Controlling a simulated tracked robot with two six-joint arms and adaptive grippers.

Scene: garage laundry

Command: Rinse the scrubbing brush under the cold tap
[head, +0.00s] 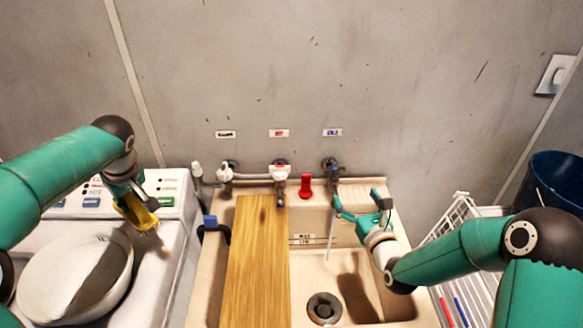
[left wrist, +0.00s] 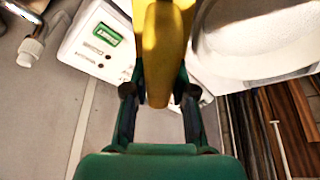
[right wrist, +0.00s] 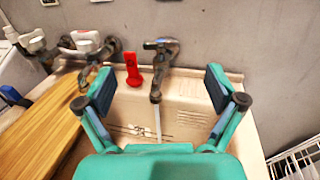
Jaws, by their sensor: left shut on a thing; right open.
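The tap under the blue label, the cold tap (head: 331,172), is running; a thin water stream (head: 330,238) falls into the sink (head: 385,300). My right gripper (head: 360,203) is open and empty, just in front of that tap. In the right wrist view its fingers stand apart on either side of the tap (right wrist: 157,68).
A wooden board (head: 257,265) covers the sink's left part. Two other taps (head: 280,172) stand left of the cold one, with a red object (head: 306,187) on the back ledge. A white bowl-like lid (head: 75,278) is on the washing machine (head: 165,265). A white rack (head: 455,225) stands right.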

